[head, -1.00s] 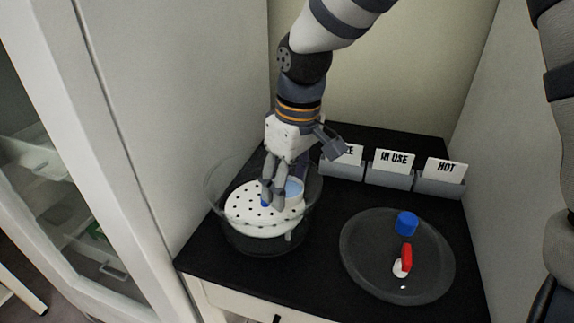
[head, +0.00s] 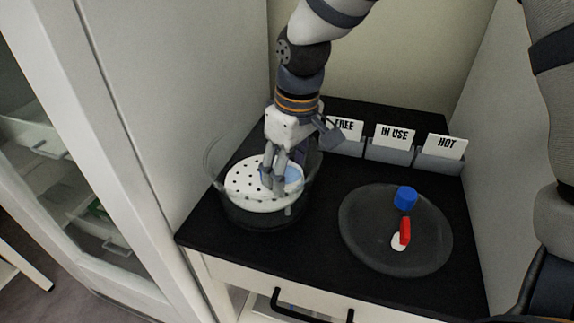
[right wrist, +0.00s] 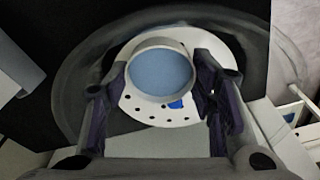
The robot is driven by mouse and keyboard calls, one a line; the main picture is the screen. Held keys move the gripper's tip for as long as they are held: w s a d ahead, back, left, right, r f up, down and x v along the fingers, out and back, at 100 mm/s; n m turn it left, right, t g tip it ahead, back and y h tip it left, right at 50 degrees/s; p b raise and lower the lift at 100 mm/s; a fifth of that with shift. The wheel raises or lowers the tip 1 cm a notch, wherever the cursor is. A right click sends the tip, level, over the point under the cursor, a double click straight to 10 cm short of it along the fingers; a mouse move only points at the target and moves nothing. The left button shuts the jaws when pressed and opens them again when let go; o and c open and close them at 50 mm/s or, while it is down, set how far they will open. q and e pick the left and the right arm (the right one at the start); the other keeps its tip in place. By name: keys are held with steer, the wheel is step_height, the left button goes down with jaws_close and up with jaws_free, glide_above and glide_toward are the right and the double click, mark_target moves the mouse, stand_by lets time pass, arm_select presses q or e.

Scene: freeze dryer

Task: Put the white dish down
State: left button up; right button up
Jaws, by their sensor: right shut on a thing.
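The white dish (right wrist: 134,82) is a small round cup with a pale blue inside. My right gripper (right wrist: 163,96) is shut on it, one finger on each side. In the head view the dish (head: 293,176) shows only partly behind the fingers of my right gripper (head: 275,183). It is over the white perforated plate (head: 243,187) inside the clear glass bowl (head: 213,160). I cannot tell whether the dish touches the plate. A small blue piece (right wrist: 176,104) shows beside the dish in the right wrist view. My left gripper is not in view.
A round glass lid (head: 365,235) with a blue knob (head: 405,197) and a red tap (head: 405,231) lies to the right on the black top. Card holders marked FREE, IN USE (head: 393,138) and HOT stand behind. Walls and a glass-doored cabinet (head: 110,170) flank the space.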

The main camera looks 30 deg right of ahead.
steer(key=shift+f, duration=0.25)
steer(key=o, duration=1.3)
